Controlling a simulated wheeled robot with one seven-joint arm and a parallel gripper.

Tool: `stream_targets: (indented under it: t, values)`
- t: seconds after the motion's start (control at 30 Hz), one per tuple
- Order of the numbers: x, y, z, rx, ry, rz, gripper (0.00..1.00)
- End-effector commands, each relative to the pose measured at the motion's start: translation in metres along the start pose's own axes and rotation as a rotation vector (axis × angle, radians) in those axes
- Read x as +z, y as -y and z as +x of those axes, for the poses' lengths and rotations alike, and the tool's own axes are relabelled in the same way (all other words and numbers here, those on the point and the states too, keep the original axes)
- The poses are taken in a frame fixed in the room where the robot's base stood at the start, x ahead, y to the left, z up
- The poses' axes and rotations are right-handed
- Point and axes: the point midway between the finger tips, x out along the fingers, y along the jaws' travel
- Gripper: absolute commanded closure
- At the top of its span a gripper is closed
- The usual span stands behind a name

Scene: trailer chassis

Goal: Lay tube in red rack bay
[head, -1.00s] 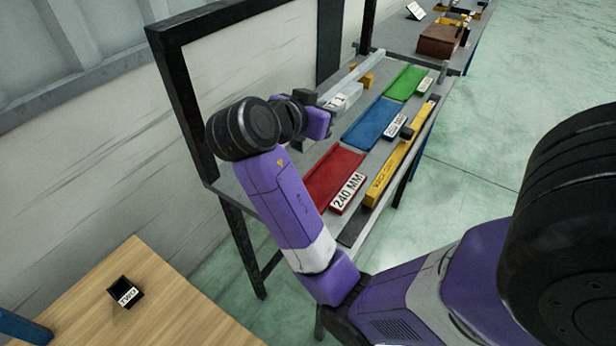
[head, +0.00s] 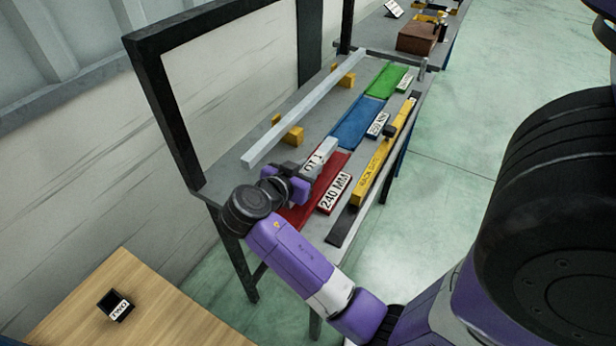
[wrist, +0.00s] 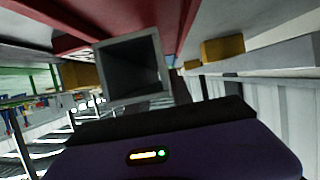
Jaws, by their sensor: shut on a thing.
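A short grey square tube (head: 322,157) with a printed white label is held in my gripper (head: 306,176). My gripper is shut on the tube, over the red rack bay (head: 335,170) in the head view. The wrist view shows the tube's hollow square end (wrist: 131,69) just beyond the dark jaw, with the red bay (wrist: 185,22) close by. I cannot tell whether the tube touches the bay floor. My gripper and arm hide part of the red bay. A "240 MM" label block (head: 334,194) stands at its near end.
Blue (head: 355,122) and green (head: 386,80) bays lie farther along the bench. A long grey bar (head: 303,108) rests on yellow blocks to the left. A yellow measuring bar (head: 383,157) runs along the right edge. A wooden table (head: 150,310) stands at lower left.

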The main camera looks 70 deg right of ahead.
Motion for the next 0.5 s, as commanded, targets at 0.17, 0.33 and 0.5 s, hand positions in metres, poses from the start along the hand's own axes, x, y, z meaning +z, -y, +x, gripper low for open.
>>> stream_targets:
  t: [0.17, 0.33, 0.5]
  values:
    - [0.023, -0.001, 0.010, 0.001, -0.001, -0.004, 1.00]
    - [0.030, 0.000, 0.013, 0.001, 0.000, -0.001, 1.00]
    - [0.030, 0.000, 0.013, 0.001, 0.000, 0.000, 1.00]
